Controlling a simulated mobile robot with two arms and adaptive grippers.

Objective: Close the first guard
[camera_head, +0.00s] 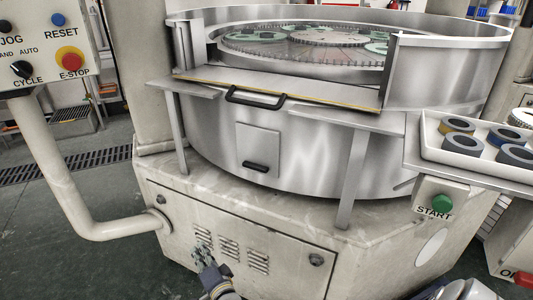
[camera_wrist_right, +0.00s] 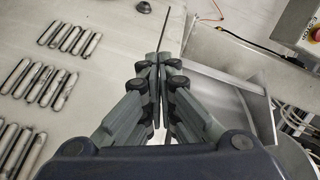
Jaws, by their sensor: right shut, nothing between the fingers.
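The round steel lapping machine tub (camera_head: 310,160) stands ahead in the head view. At its front opening, the guard (camera_head: 330,92) is a steel panel with a yellow edge strip, lying folded outward and nearly flat. Its black bar handle (camera_head: 255,97) is on the outer edge, with nothing touching it. My right gripper (camera_head: 203,257) is low in front of the machine's base, by the vent slots, well below the handle. Its fingers (camera_wrist_right: 160,62) are together and empty in the right wrist view. My left gripper is not in view.
A control box with a red E-stop (camera_head: 70,59) stands at the left on a bent pipe. A tray (camera_head: 430,150) of rings is at the right, above a green START button (camera_head: 442,204). Steel legs (camera_head: 352,180) stand below the guard. A smaller handle (camera_head: 255,166) is on the tub.

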